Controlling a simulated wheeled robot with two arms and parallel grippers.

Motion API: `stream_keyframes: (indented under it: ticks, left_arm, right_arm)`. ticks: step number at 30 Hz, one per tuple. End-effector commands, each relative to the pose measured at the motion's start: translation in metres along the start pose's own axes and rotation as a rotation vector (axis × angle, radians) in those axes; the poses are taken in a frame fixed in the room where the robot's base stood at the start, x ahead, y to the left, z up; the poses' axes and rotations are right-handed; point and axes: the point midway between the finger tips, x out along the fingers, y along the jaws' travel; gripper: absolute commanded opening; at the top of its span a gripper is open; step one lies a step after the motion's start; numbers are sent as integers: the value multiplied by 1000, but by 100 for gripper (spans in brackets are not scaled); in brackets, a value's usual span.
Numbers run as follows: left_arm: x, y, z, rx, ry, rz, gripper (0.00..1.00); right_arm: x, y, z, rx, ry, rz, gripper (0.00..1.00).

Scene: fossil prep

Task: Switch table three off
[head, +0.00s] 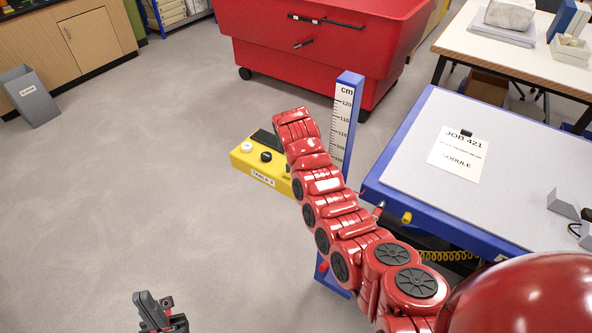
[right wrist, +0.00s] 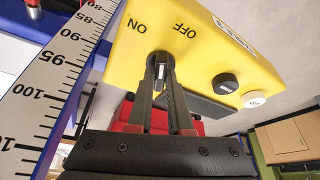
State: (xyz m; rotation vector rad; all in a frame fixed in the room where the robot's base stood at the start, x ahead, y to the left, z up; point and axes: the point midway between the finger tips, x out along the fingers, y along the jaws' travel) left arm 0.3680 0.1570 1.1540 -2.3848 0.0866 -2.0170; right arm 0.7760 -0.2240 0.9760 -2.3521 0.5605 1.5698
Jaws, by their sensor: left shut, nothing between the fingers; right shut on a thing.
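The yellow control box (head: 240,160) with a label that seems to read TABLE 3 is fixed by the blue post with the cm scale, left of the blue-framed table (head: 405,165). In the right wrist view its face (right wrist: 205,60) shows the words ON and OFF above a dark rotary switch (right wrist: 160,58). My right gripper (right wrist: 160,75) is shut on this switch; the fingers hide most of it, and I cannot tell which word it points to. In the head view my red right arm hides the right gripper. My left gripper (head: 158,312) is shut and empty, low over the floor.
A black button (right wrist: 226,83) and a white button (right wrist: 253,99) sit on the same box, near my right gripper. The scale post (head: 346,115) stands close beside my right arm. A red wheeled tub (head: 320,45) stands behind.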

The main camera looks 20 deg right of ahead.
Motion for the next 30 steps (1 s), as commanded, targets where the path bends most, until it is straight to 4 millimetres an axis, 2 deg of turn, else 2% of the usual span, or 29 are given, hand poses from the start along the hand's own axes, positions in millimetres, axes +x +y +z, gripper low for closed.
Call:
stream_keyframes:
  ticks: [1, 3, 12, 21, 30]
  left_arm:
    - [-26, 1, 4, 0, 0, 0, 0]
    - [-41, 2, 7, 0, 0, 0, 0]
    - [-90, 4, 15, 0, 0, 0, 0]
    - [-111, 6, 19, 0, 1, 0, 0]
    - [-114, 6, 19, 0, 0, 0, 0]
  right_arm:
    - [12, -2, 4, 35, 5, 14, 0]
    - [12, -3, 4, 92, 3, 38, 0]
    - [8, -3, 3, 293, 0, 122, 0]
    - [4, -2, 1, 399, -3, 167, 0]
    - [1, -3, 0, 423, -2, 174, 0]
